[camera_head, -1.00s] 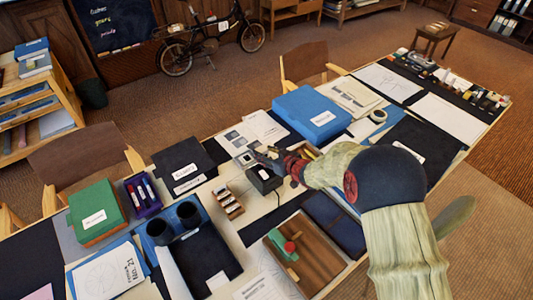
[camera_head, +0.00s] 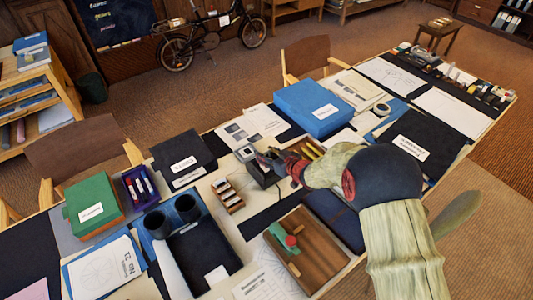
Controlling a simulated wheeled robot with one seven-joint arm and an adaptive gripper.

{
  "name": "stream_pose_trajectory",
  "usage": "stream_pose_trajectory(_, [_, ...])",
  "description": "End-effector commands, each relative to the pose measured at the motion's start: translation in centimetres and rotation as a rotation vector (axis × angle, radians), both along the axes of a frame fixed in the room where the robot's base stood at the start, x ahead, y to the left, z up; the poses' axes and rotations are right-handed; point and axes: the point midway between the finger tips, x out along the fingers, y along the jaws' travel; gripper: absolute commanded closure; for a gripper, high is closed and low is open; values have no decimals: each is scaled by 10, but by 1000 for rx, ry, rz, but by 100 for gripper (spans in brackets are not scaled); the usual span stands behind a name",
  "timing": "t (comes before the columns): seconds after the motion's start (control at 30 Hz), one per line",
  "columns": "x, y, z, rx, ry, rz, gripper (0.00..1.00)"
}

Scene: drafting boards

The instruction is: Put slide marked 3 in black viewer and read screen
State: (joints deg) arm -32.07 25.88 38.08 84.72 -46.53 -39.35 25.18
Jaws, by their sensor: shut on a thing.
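The black viewer (camera_head: 263,180) is a small dark box near the middle of the long table. My gripper (camera_head: 268,161) is right at its top and far side, with the fingers pointing left. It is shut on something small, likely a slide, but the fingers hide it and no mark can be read. I cannot tell whether the held thing touches the viewer or is inside it. A wooden rack (camera_head: 228,196) with several small pale slides stands left of the viewer. Their marks are too small to read. The viewer's screen content cannot be read.
A small grey-white device (camera_head: 245,153) stands just behind the viewer. A large blue box (camera_head: 312,106) is behind my gripper. A black box (camera_head: 183,158) is to the left. A wooden board with a green and red tool (camera_head: 284,238) lies in front.

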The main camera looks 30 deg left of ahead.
Motion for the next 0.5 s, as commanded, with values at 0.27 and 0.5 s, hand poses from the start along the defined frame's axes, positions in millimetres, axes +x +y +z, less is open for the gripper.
stream_pose_trajectory(0.27, [0,0,0,0,0,0,47])
stream_pose_trajectory(0.5, [0,0,0,-1,0,0,39])
